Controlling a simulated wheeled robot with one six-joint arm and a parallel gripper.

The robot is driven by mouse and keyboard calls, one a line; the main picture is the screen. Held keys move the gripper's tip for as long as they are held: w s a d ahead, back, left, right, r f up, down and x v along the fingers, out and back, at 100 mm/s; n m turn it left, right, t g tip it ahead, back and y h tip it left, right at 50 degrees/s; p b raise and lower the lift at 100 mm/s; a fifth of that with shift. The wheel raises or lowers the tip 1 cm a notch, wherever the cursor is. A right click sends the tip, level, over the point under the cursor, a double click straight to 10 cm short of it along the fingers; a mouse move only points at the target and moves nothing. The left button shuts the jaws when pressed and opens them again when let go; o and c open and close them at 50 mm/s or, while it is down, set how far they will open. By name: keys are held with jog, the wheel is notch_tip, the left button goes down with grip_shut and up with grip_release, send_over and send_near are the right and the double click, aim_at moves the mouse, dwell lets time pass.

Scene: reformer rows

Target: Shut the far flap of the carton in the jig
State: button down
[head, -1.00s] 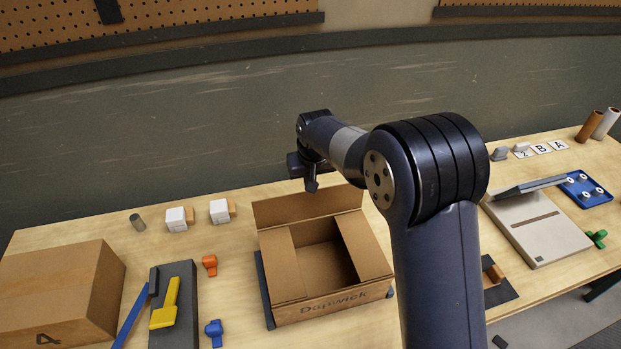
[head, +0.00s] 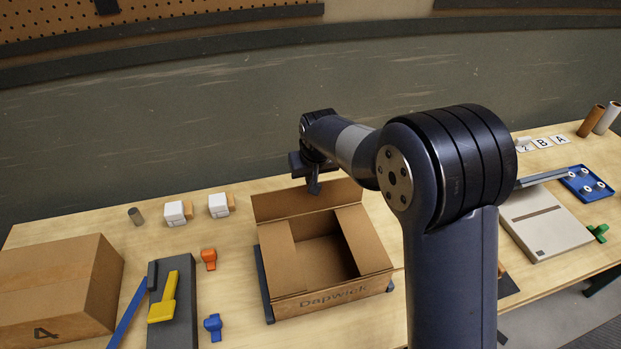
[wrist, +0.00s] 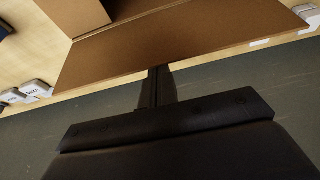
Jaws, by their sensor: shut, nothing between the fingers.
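The open carton (head: 330,297) marked "Dapwick" sits in the dark jig (head: 265,287) on the bench. Its far flap (head: 290,204) stands raised and leans back. The left flap (head: 280,256) and right flap (head: 364,241) lie folded inward, with a gap between them showing the inside. My gripper (head: 314,188) is shut and empty, at the far flap's upper edge, on its far side. In the wrist view the shut fingers (wrist: 158,75) reach to the edge of the far flap (wrist: 170,45). I cannot tell whether they touch it.
A closed carton (head: 50,290) and a dark fixture with a yellow handle (head: 163,300) stand to the left. White blocks (head: 176,213) lie behind left; orange (head: 208,258) and blue (head: 213,327) pieces lie beside the jig. A flat beige device (head: 540,225) is at right.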

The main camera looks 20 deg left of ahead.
jog(key=shift+s+d+f+b, duration=0.1)
jog(key=shift+s+b, duration=0.05)
jog(key=shift+b, duration=0.4)
jog(key=s+d+f+t+y+b, duration=0.4)
jog(key=s+b, duration=0.4)
jog(key=b, duration=1.7)
jog(key=shift+s+d+t, duration=0.25)
jog(key=shift+d+t, duration=0.35)
jog(key=shift+t, duration=0.4)
